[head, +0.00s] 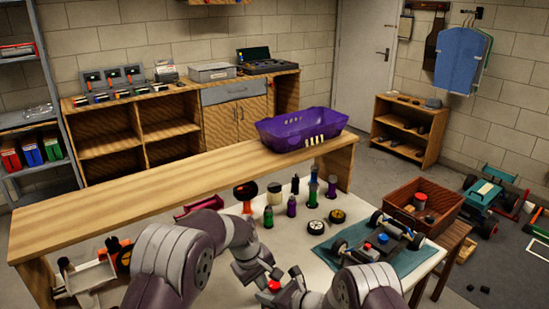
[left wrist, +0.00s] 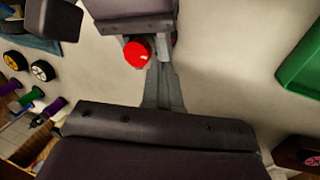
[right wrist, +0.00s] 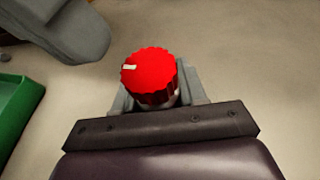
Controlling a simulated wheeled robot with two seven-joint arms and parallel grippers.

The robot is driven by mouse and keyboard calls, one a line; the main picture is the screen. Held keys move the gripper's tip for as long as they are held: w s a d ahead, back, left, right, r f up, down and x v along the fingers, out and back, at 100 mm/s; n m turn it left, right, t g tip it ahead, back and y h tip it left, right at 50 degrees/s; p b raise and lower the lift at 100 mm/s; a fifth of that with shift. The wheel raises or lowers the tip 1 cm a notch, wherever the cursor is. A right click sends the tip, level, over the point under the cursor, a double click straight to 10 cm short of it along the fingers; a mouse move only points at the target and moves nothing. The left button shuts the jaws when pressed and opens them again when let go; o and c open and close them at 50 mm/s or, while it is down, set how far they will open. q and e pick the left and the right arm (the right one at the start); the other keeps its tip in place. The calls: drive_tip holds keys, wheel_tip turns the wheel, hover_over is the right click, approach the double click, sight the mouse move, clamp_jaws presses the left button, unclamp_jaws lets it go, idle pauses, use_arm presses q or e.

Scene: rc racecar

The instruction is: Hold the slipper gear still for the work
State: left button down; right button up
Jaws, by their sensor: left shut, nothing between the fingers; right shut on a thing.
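The slipper gear appears to be the red ribbed round piece (right wrist: 148,72) with a white mark on top, in the right wrist view. It shows small in the head view (head: 275,286) and as a red disc in the left wrist view (left wrist: 137,54). My right gripper (head: 284,291) is shut on it above the white table, with a finger on each side. My left gripper (head: 259,277) is shut and empty close beside it. Its fingers (left wrist: 163,80) reach near the red disc in the left wrist view; whether they touch cannot be told.
The car chassis (head: 378,244) lies on a blue-green mat (head: 345,262) to the right. A brown crate (head: 425,210) stands at right.

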use_arm(q)
drive_tip(key=v, duration=0.4)
drive_tip(key=shift+w+d+r, duration=0.25)
drive_tip(key=shift+d+r, duration=0.05)
drive_tip(key=shift+d, duration=0.1)
use_arm(e)
drive_tip(key=o, duration=1.2)
drive_tip(key=v, duration=1.2)
drive_tip(key=shift+r, duration=0.1)
